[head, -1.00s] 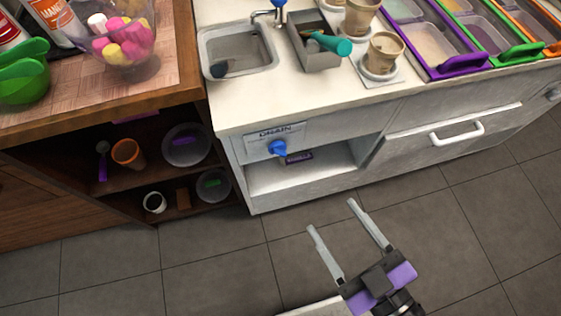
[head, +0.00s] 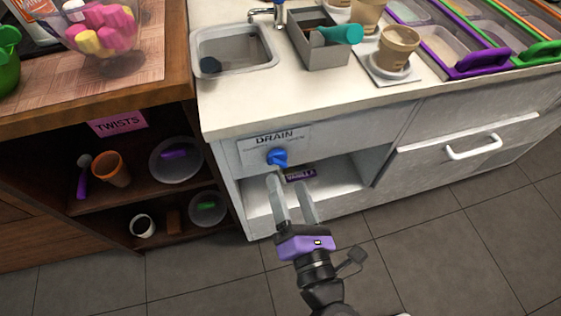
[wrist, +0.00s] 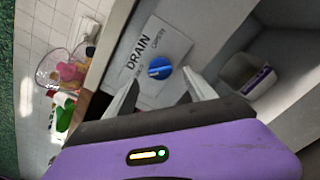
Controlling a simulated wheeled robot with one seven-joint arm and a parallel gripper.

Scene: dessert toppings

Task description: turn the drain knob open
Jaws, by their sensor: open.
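The blue drain knob (head: 277,157) sits on the grey "DRAIN" label plate (head: 268,143) on the front of the white counter. In the wrist view the knob (wrist: 159,68) shows a pale line across its face and lies beyond the fingertips, roughly between them. My gripper (head: 290,185) is open and empty, its fingers pointing at the knob from just below and in front. It also shows in the wrist view (wrist: 163,88). I see no contact between the fingers and the knob; the exact gap is hard to tell.
The open shelf (head: 345,178) under the plate holds a small purple-labelled item (head: 299,174). A sink (head: 234,50) is in the countertop above. Wooden shelves with an orange cup (head: 111,168) and bowls stand at left. The floor in front is clear.

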